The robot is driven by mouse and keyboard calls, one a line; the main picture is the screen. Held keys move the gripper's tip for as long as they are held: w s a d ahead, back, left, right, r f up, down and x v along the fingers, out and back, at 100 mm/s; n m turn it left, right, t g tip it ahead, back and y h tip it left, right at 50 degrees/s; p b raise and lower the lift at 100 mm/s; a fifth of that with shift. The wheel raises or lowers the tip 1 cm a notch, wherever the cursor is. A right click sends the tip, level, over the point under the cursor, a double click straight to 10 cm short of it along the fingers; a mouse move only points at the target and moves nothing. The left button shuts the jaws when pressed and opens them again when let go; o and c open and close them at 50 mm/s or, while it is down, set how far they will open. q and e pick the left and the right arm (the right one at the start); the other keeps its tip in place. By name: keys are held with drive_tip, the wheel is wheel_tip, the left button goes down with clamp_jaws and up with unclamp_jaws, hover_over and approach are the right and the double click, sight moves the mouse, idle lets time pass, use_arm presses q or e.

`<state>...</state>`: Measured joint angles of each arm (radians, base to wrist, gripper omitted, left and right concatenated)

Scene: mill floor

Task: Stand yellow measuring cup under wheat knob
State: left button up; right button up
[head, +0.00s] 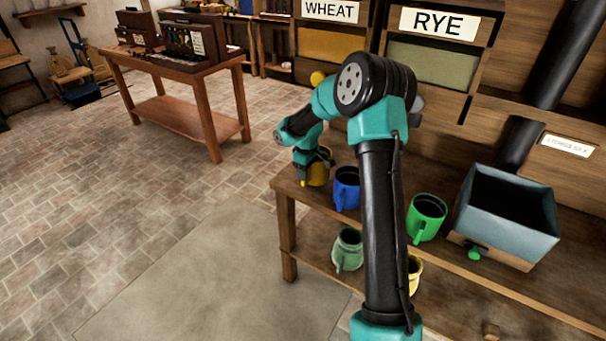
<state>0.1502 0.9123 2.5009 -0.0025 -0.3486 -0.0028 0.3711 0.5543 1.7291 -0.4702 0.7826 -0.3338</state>
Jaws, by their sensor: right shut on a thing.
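My right gripper (317,160) is at the left end of the bench, shut on a yellow measuring cup (317,176). Its fingers hide part of the cup, and I cannot tell whether the cup touches the bench top. A round yellow knob (317,78) shows below the WHEAT sign (331,11) and its yellow window (331,44), above the gripper and beside my arm. My left gripper is not in view.
A blue cup (346,190) stands just right of the held cup. A pale green cup (347,250) and another yellow cup (415,274), partly hidden, are lower down.

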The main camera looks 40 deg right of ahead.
drive_tip(key=shift+w+d+f, duration=0.1)
drive_tip(key=shift+w+d, duration=0.25)
drive_tip(key=shift+d, duration=0.8)
drive_tip(key=shift+w+d+f, duration=0.15)
drive_tip(key=shift+w+d, duration=0.15)
drive_tip(key=shift+d, duration=0.85)
drive_tip(key=shift+w+d+f, duration=0.1)
drive_tip(key=shift+w+d, duration=0.25)
drive_tip(key=shift+d, duration=0.8)
drive_tip(key=shift+d+f, duration=0.1)
drive_tip(key=shift+f, duration=0.75)
drive_tip(key=o, duration=1.3)
drive_tip(key=shift+o, duration=0.2)
drive_tip(key=shift+r, duration=0.1)
